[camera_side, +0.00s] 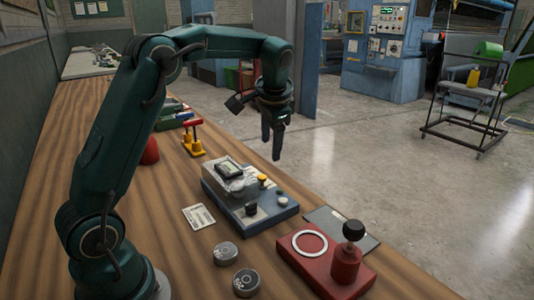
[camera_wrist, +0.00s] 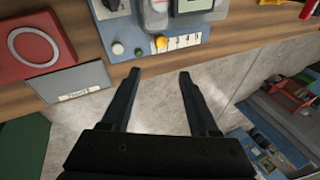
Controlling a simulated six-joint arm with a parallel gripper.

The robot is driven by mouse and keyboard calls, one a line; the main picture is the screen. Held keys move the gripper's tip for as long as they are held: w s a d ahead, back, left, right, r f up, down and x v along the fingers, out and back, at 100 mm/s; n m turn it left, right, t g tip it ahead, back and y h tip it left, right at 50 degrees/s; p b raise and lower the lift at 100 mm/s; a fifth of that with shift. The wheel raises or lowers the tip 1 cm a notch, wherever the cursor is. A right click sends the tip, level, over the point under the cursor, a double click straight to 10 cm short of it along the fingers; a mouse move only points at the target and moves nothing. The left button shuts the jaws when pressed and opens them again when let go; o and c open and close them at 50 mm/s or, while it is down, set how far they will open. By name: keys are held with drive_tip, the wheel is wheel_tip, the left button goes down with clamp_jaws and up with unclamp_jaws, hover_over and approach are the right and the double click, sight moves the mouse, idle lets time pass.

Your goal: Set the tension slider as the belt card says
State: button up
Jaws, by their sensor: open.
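A blue-grey device (camera_side: 250,215) stands on the wooden bench and also shows in the wrist view (camera_wrist: 190,48). Its yellow slider knob (camera_side: 263,179) also shows in the wrist view (camera_wrist: 162,43), near the left end of a white numbered strip (camera_wrist: 182,42). The exact number at the knob is hard to read. A white printed card (camera_side: 198,216), possibly the belt card, lies left of the device; its text is too small to read. My gripper (camera_side: 271,148) is open and empty, above and beyond the device; its fingers (camera_wrist: 160,73) point toward the bench edge, apart from the knob.
The device also carries a black knob (camera_side: 251,209) and a white button (camera_side: 283,202). A red block (camera_side: 306,267) with a white ring and black-topped post stands at right front. Two round metal pieces (camera_side: 225,254) lie left of it. A dark labelled plate (camera_wrist: 70,80) lies near the edge.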

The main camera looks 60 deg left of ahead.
sight(262, 177)
drive_tip(key=shift+g, duration=0.9)
drive_tip(key=x, duration=0.8)
drive_tip(key=shift+s+a+r, duration=0.1)
drive_tip(key=shift+a, duration=0.1)
drive_tip(key=shift+x, duration=2.1)
drive_tip(key=shift+d, duration=0.1)
clamp_jaws()
drive_tip(key=shift+d, duration=0.1)
